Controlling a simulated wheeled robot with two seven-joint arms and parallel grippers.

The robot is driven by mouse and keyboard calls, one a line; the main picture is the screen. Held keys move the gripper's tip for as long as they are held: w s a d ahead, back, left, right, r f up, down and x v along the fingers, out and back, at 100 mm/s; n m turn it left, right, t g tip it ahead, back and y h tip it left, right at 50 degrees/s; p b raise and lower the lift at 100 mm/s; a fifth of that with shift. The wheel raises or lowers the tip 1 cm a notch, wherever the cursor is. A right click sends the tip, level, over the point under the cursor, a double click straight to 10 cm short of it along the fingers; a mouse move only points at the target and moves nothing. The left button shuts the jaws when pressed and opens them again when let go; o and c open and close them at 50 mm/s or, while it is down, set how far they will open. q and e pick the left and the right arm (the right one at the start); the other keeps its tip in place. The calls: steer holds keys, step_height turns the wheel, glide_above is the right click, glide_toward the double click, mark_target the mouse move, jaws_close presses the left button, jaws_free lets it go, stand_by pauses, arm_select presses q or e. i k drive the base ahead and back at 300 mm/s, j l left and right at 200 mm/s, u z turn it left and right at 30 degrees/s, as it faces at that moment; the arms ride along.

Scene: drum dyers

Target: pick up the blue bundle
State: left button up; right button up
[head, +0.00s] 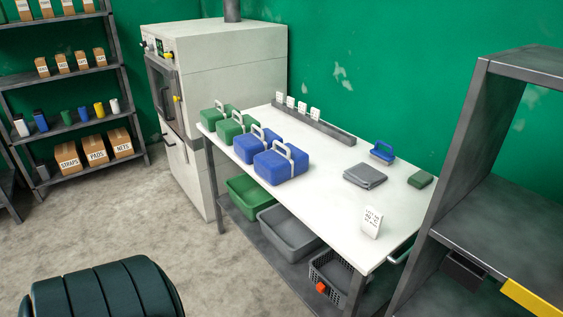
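Two blue bundles with pale handles stand side by side on the white table (330,206). The nearer blue bundle (283,168) is the larger in view, and the other blue bundle (255,150) is just behind it to the left. Two green bundles, one (232,128) beside the blue ones and another (212,119) at the far left end, continue the row. A smaller blue piece (382,155) with a handle lies toward the back right. Neither of my grippers is in view.
A grey folded cloth (366,176), a small green block (420,180) and a white sign (371,222) are on the table's right part. Bins (289,233) sit beneath. A grey shelf (500,215) stands right, a machine (232,70) behind left. A dark ribbed object (105,290) is lower left.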

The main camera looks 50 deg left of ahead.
mark_target(276, 164)
steer(key=i, duration=0.45)
steer(key=u, duration=1.75)
